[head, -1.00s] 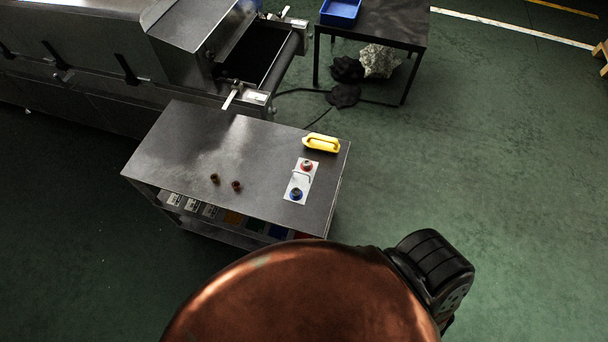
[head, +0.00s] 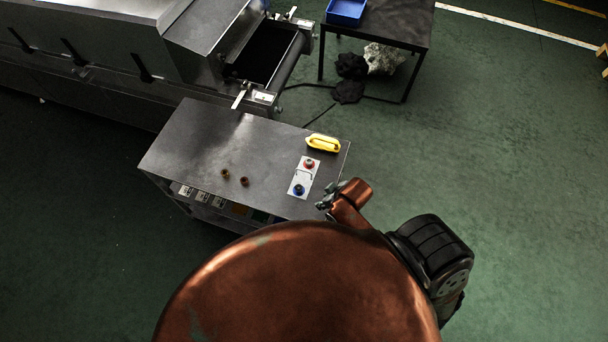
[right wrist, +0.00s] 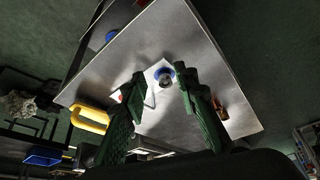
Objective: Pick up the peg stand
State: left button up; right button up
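The peg stand appears to be the white plate (head: 304,176) with a red round piece, a blue round piece and a thin handle between them. It lies flat near the right edge of the metal table (head: 205,135). My right gripper (head: 326,203) is just right of its blue end in the head view. In the right wrist view, its green fingers (right wrist: 160,88) are spread apart with nothing held. The blue piece (right wrist: 165,75) shows between the fingertips, and the left finger covers part of the plate (right wrist: 152,72). My left gripper is in neither view.
A yellow handled object (head: 323,143) lies behind the plate. Two small brown pieces (head: 234,178) stand left of it. The dryer's outlet (head: 265,50) is behind the table. A dark table with a blue bin (head: 345,11) stands farther back. Floor at right is clear.

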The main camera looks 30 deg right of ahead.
jog(key=w+a+n+y, duration=0.2)
jog(key=w+a+n, duration=0.1)
jog(key=w+a, duration=0.25)
jog(key=n+g, duration=0.1)
jog(key=n, duration=0.1)
send_over(304, 171)
jog(key=s+d, duration=0.2)
notch_tip(304, 171, down, 2)
jog(key=shift+f+p, duration=0.25)
jog(key=shift+p, duration=0.05)
jog(key=shift+w+d+f, duration=0.1)
jog(key=shift+w+f, duration=0.05)
jog(key=shift+f, duration=0.05)
jog(key=shift+p+x, duration=0.55)
jog(key=shift+x, duration=3.05)
pick_arm(q)
jog(key=shift+w+d+r, duration=0.1)
jog(key=shift+w+r, duration=0.1)
jog(key=shift+r, duration=0.25)
jog(key=shift+w+d+r, duration=0.1)
jog(key=shift+w+r, duration=0.1)
jog(key=shift+r, duration=0.2)
pick_arm(e)
jog(key=shift+c, duration=0.7)
grip_shut()
pick_arm(q)
jog(key=shift+a, duration=0.1)
